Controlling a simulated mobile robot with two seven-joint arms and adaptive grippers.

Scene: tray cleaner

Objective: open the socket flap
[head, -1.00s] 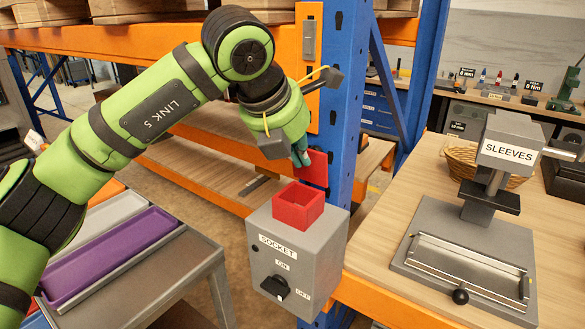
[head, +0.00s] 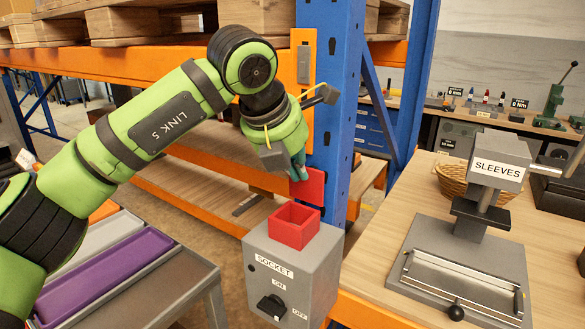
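The grey socket box (head: 320,274) is fixed at the blue post, with a dark knob (head: 271,306) and ON and OFF labels on its front. A red square socket (head: 294,226) stands on its top, its opening facing up. The red flap (head: 309,188) stands upright behind the socket, raised clear of the opening. My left gripper (head: 298,172) points down at the flap's upper left part, touching or very close to it. Its fingers are mostly hidden by its own body, so their opening cannot be told. My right gripper is not in view.
The SLEEVES press (head: 460,262) stands on the wooden table (head: 385,240) at right, beside a basket (head: 455,181). The blue post (head: 333,110) rises directly behind the socket box. A cart with a purple tray (head: 100,276) is at lower left.

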